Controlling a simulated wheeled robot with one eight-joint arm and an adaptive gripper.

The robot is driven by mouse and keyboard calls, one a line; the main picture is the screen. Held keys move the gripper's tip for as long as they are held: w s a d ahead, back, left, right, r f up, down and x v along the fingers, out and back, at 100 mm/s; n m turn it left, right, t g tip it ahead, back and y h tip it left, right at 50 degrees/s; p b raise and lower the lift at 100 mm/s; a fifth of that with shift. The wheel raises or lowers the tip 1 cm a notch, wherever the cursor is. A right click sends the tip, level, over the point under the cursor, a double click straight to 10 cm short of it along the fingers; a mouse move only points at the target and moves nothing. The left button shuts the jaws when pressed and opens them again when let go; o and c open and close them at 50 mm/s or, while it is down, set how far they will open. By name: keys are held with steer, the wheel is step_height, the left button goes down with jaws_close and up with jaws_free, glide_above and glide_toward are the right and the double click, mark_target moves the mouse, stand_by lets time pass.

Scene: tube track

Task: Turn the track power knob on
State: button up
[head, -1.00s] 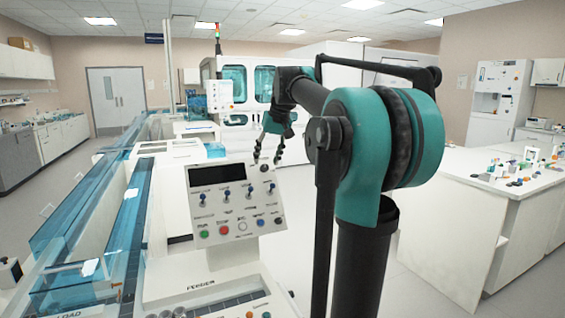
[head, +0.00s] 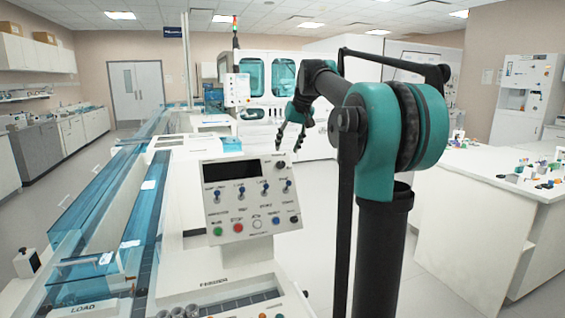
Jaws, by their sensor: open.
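A tilted white control panel (head: 250,200) with a dark display stands in front of me, left of my arm. It carries a row of small blue-tipped switches or knobs (head: 241,192), a dark knob (head: 281,165) at its upper right, and a lower row of coloured buttons. The labels are too small to read, so I cannot tell which one is the track power knob. My gripper (head: 290,148) is open and empty. It hangs beyond and above the panel's upper right edge in the picture, apart from it.
A long track bench with blue transparent covers (head: 95,215) runs along the left. The feeder deck (head: 230,290) lies below the panel. A white table (head: 500,200) with small coloured items stands at the right. Open floor (head: 325,200) lies between panel and table.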

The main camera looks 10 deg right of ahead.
mark_target(282, 162)
steer(key=x, duration=0.7)
steer(key=shift+w+a+f, duration=0.1)
steer(key=shift+f, duration=0.25)
jaws_close()
